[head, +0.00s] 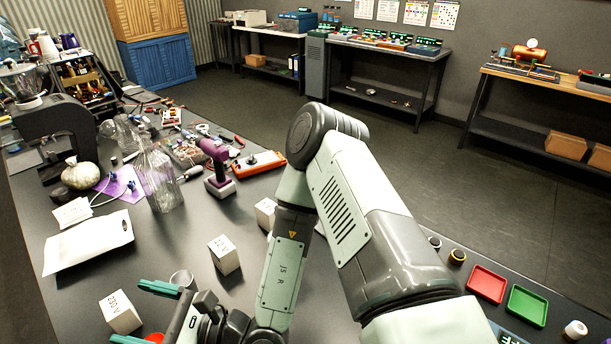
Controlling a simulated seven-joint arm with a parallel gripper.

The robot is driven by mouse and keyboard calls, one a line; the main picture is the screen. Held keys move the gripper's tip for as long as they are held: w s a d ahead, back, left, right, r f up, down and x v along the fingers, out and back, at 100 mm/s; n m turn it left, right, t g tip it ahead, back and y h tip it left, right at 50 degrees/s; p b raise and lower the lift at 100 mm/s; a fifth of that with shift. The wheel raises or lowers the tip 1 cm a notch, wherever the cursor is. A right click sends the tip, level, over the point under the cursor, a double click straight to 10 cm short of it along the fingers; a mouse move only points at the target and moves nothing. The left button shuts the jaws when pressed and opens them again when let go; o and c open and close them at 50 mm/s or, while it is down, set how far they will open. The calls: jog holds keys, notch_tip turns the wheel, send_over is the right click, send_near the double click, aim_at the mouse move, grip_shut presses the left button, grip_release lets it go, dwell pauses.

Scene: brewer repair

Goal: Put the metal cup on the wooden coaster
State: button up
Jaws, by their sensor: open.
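A small grey, open-topped cup (182,278), which looks like the metal cup, stands on the dark table at the lower left. Its lower part is hidden behind the upper green finger of my gripper (128,311). My gripper is open, its two green fingers apart, and the cup is outside the gap, beyond the upper finger. I cannot tell whether finger and cup touch. A white labelled block (120,312) shows between the fingertips; I cannot tell if it lies below them. I cannot make out the wooden coaster.
A red object (154,338) shows partly by the lower finger. Another white block (224,255) stands right of the cup. Red (487,283) and green (527,306) trays lie right.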

jog(key=s+d+r+n+g+h, duration=0.4)
jog(key=d+r+n+g+h, duration=0.4)
jog(key=r+n+g, duration=0.55)
jog(key=d+r+n+t+h, duration=0.1)
jog(key=d+r+t+h, duration=0.2)
jog(key=d, duration=0.6)
jog(key=w+d+r+n+t+h, duration=0.1)
jog(key=d+r+t+h, duration=0.3)
jog(key=d, duration=0.5)
jog(key=d+r+n+t+h, duration=0.3)
jog(key=d+r+t, duration=0.3)
jog(key=d+t, duration=0.2)
jog(key=shift+w+d+r+t+h, duration=0.25)
jog(key=shift+d+r+t+h, duration=0.1)
jog(key=shift+d+h, duration=0.3)
jog(key=shift+o, duration=0.4)
dwell(2.8)
